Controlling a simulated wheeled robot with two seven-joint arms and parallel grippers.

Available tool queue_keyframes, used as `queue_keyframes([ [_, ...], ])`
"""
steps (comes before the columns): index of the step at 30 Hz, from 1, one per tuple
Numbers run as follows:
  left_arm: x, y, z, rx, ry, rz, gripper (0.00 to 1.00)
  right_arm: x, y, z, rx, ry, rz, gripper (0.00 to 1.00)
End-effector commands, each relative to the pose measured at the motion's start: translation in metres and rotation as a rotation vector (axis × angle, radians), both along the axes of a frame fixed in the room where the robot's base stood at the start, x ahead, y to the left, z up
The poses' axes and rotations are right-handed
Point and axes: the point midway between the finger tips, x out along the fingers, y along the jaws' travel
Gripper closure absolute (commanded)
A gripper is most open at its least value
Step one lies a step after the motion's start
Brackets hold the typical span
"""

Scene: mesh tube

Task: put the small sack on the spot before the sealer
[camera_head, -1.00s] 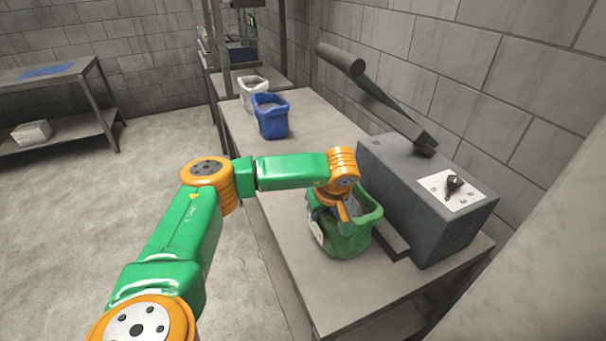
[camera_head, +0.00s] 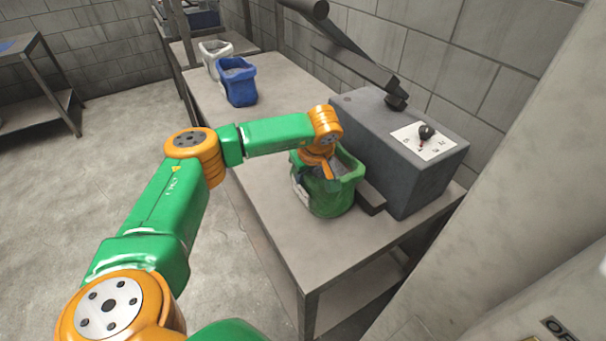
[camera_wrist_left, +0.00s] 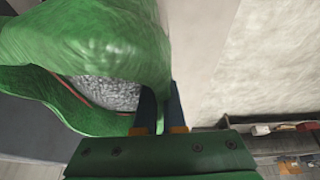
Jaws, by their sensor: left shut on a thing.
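The small green sack (camera_head: 329,194) is upright and open-topped, with grey grainy filling, directly in front of the grey sealer (camera_head: 401,150) at the table's front part. My left gripper (camera_head: 322,166) is at the sack's rim and shut on it. In the left wrist view the green sack (camera_wrist_left: 110,45) fills the upper left, and the dark fingers of my left gripper (camera_wrist_left: 161,108) meet its edge. The arm partly covers the sack in the head view. Whether its base touches the table is hard to tell. My right gripper is not in view.
A blue sack (camera_head: 237,82) and a white sack (camera_head: 213,52) stand farther back on the same table (camera_head: 290,245). The sealer has a raised lever arm (camera_head: 355,62) and a knob panel (camera_head: 423,139). The table's near left area is clear.

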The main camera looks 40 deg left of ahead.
Motion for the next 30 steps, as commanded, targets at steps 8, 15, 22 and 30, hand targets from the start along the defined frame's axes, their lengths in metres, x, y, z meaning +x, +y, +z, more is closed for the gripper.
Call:
queue_keyframes([
  [8, 0.0, 0.0, 0.001, 0.0, -0.002, 0.0, 0.58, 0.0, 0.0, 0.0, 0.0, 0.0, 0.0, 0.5],
  [15, 0.0, -0.001, 0.001, 0.0, 0.002, -0.001, 0.58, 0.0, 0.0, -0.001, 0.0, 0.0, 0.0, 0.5],
  [22, -0.007, -0.016, 0.041, -0.001, -0.006, -0.002, 0.58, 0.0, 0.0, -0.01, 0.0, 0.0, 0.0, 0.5],
  [30, -0.013, -0.025, 0.067, 0.0, -0.002, -0.001, 0.58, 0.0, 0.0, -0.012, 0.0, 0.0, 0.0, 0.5],
])
